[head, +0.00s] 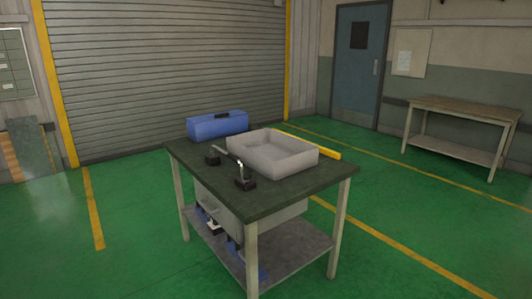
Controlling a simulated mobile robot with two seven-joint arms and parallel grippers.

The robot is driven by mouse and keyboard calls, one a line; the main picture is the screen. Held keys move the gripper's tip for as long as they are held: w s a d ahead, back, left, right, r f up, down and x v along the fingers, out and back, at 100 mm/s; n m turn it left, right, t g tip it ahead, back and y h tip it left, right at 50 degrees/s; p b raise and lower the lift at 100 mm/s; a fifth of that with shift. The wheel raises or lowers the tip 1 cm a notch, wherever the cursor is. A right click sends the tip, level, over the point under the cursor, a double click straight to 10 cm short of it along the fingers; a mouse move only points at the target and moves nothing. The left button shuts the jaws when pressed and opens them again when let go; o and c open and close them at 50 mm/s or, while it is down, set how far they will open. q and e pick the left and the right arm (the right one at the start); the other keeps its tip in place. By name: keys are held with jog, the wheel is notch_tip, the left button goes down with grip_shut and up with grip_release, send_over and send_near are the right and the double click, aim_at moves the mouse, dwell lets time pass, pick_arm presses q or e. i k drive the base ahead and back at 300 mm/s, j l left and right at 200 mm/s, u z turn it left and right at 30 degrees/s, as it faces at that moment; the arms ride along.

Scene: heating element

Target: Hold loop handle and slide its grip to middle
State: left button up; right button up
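Two small black blocks stand on the dark tabletop near its front left edge. The farther block (213,159) has a thin grey bar (228,152) close to it, running toward the tray. The nearer block (245,184) has a small pale upright piece (240,168) at its top, which may be the loop handle. The picture is too small to tell the loop from its grip, or where the grip sits. Neither of my grippers shows in the head view.
The table (325,178) also holds a grey open tray (290,165), a blue case (218,126) and a yellow bar (325,150). Its lower shelf (295,245) carries blue and white items, partly hidden. A bench (465,108) stands right. The green floor around is clear.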

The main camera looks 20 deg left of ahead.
aim_at(232, 157)
jog(key=i+j+z, duration=0.25)
jog(key=j+z, duration=0.2)
jog(key=j, duration=0.2)
jog(key=i+j+z, duration=0.15)
jog(key=j, duration=0.35)
jog(key=j+z, duration=0.15)
jog(key=j, duration=0.35)
jog(key=i+j+z, duration=0.15)
jog(key=j, duration=0.4)
jog(key=i+j, duration=0.1)
jog(key=j, duration=1)
jog(key=i+j+z, duration=0.1)
jog(key=j, duration=1.05)
jog(key=i+j, duration=0.1)
jog(key=j, duration=1)
